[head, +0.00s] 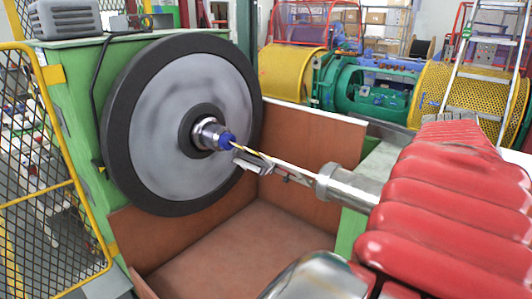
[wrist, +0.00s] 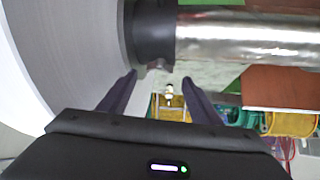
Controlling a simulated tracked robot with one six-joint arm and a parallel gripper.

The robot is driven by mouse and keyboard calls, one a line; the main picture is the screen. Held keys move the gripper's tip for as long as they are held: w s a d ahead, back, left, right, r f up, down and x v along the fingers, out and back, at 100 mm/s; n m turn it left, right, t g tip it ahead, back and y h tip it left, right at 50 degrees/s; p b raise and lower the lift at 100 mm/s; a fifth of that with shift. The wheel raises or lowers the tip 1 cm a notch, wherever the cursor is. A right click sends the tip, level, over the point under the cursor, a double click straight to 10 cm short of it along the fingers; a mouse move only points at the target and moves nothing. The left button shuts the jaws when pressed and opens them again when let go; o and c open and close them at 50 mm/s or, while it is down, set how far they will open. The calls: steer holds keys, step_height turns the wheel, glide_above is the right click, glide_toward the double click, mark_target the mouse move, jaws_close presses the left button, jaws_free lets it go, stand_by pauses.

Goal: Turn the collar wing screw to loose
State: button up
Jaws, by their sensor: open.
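In the wrist view, a dark collar (wrist: 153,32) sits around a bright metal shaft (wrist: 245,42), beside a large grey disc face (wrist: 60,50). The fingertips are close to the small piece; contact cannot be told.
In the head view, a grey wheel with a dark rim (head: 118,150) and blue-tipped hub (head: 227,141) faces a metal shaft (head: 347,187). Brown panels (head: 305,180) enclose an open space below. A yellow mesh fence (head: 50,215) stands left. A large red ridged shape blocks the right.

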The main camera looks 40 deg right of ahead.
steer(key=v, duration=0.3)
steer(key=shift+a+r, duration=0.1)
steer(key=shift+a, duration=0.05)
